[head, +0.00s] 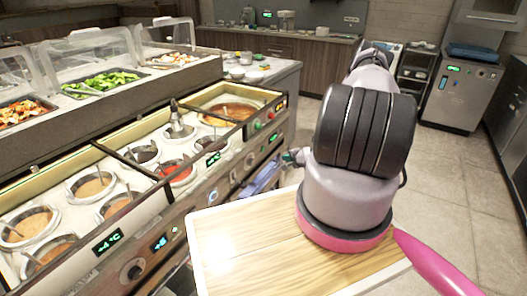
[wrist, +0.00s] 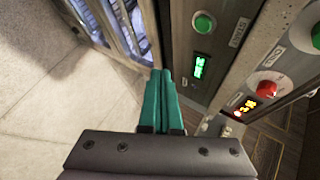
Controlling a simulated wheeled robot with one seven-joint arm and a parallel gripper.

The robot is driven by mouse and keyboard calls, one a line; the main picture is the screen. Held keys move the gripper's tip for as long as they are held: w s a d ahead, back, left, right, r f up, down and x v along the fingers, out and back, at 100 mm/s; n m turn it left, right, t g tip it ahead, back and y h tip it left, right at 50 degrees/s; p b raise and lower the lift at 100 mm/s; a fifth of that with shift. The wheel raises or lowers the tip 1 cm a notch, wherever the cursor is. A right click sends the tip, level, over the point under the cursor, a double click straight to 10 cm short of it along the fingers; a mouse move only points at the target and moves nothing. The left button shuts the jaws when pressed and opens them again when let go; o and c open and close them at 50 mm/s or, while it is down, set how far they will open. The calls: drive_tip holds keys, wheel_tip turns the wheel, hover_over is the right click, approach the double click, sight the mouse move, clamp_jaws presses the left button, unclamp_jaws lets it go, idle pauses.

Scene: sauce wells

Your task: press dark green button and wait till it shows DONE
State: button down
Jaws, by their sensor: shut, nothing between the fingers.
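In the wrist view a green round button (wrist: 204,22) sits on a grey metal panel with a label beside it. A small display (wrist: 198,66) below it glows green; its text is too small to read. Another green button (wrist: 316,36) is cut by the right edge; I cannot tell for sure which is the dark green one. My gripper (wrist: 162,74) has teal fingers shut together and empty, with the tips apart from the green button in the picture. In the head view my gripper (head: 298,156) is near the counter front, partly hidden by my arm.
A red button (wrist: 267,90) and an orange display (wrist: 243,107) are on the panel at right. In the head view the sauce counter (head: 120,222) holds several sauce wells. A wooden board (head: 240,255) lies in front. Open floor (head: 440,170) is at right.

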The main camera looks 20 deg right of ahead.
drive_tip(key=w+a, duration=0.5)
drive_tip(key=w, duration=0.1)
drive_tip(key=shift+w+a, duration=0.15)
drive_tip(key=shift+w, duration=0.25)
drive_tip(key=shift+w+a, duration=0.1)
idle(1.8)
drive_tip(key=shift+w+a, duration=0.15)
drive_tip(key=shift+w, duration=0.1)
drive_tip(key=shift+w+a, duration=0.3)
drive_tip(key=shift+w, duration=0.05)
idle(1.0)
drive_tip(key=shift+s+d, duration=0.5)
drive_tip(key=shift+s, duration=0.2)
drive_tip(key=shift+s+d, duration=0.8)
drive_tip(key=shift+s, duration=0.2)
drive_tip(key=shift+s+d, duration=0.75)
drive_tip(key=shift+s, duration=0.25)
